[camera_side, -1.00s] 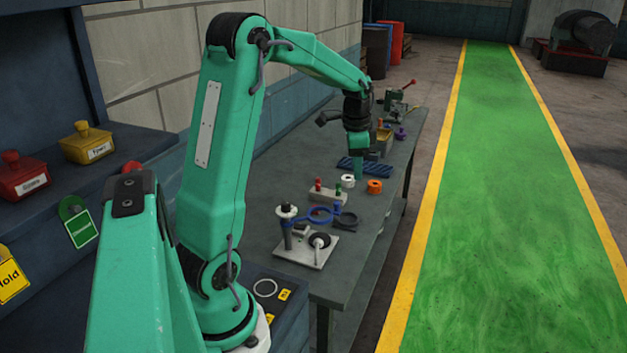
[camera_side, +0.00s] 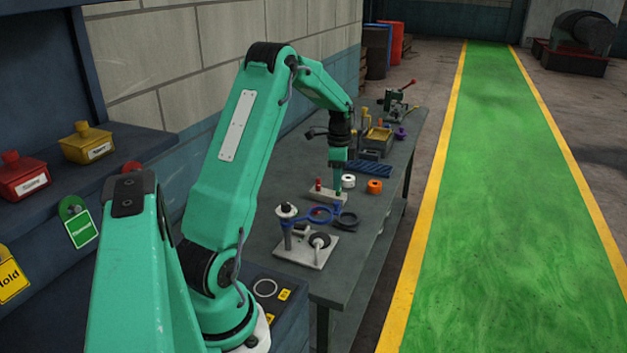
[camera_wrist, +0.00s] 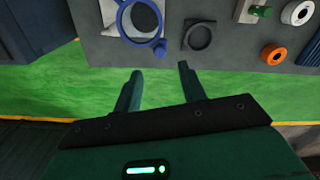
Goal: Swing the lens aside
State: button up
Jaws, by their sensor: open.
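The lens is a blue ring on a swing arm (camera_side: 320,215), held out from a post (camera_side: 287,225) on a pale base plate (camera_side: 302,251). In the wrist view the blue ring (camera_wrist: 125,27) sits over the plate, with a small blue knob (camera_wrist: 160,47) at its rim. A dark drum with a light handle (camera_side: 319,241) stands on the plate. My gripper (camera_side: 337,190) is above the bench behind the lens; it also shows in the wrist view (camera_wrist: 160,69), open and empty. The blue knob lies just beyond the gap between its fingertips, apart from both.
A dark ring (camera_wrist: 198,36) lies beside the lens. A pale block with red and green pegs (camera_side: 322,195) stands close behind, with white (camera_side: 348,181) and orange (camera_side: 374,186) rings to its right. Farther back are a blue rack (camera_side: 369,170) and a green press (camera_side: 396,103).

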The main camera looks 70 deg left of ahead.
aim_at(337, 202)
jog(key=shift+f, duration=3.6)
grip_shut()
